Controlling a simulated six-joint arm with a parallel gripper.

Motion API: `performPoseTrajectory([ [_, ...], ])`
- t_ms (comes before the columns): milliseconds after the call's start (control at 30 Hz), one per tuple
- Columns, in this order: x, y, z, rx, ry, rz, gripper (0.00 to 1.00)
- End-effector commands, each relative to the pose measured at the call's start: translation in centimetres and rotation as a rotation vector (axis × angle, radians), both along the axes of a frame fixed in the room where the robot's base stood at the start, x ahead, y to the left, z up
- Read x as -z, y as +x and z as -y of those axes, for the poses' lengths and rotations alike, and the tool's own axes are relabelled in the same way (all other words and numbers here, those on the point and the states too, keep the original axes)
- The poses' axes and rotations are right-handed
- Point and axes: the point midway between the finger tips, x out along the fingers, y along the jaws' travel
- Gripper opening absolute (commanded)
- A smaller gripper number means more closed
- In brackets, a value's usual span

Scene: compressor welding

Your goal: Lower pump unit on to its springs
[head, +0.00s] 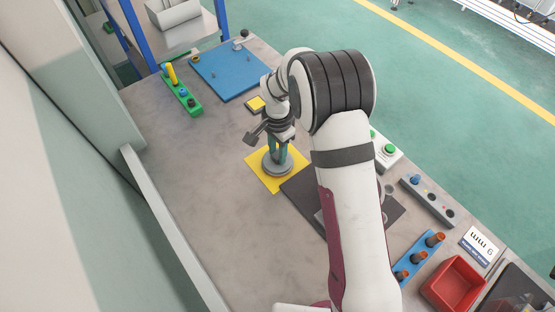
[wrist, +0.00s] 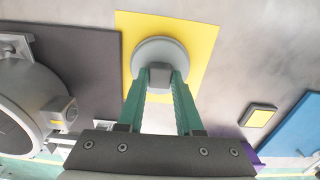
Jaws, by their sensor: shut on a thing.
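My gripper (head: 279,150) points down over the yellow mat, its green fingers shut on a grey round-based piece that looks like the pump unit (head: 277,166). In the wrist view the fingers (wrist: 160,78) close on a small block on the pump unit's grey disc (wrist: 152,50). I cannot tell whether the disc touches the mat or hangs just above it. A large grey round housing (wrist: 25,95) with a small side box lies on the dark mat to the left in the wrist view. My arm hides most of it in the head view. No springs are discernible.
The yellow mat (head: 257,173) adjoins the dark mat (head: 300,191). A green holder (head: 184,97) and blue board (head: 228,70) stand at the back. A blue rack (head: 420,258) and red bin (head: 455,284) are at front right. The table's left is clear.

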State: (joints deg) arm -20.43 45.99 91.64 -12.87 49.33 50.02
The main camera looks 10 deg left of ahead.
Motion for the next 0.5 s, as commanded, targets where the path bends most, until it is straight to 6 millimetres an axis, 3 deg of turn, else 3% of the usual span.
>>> performPoseTrajectory([
  [333, -0.2, 0.1, 0.0, 0.000, 0.001, 0.002, 0.00],
  [500, -3.3, 0.2, 0.0, 0.001, 0.002, 0.007, 0.00],
])
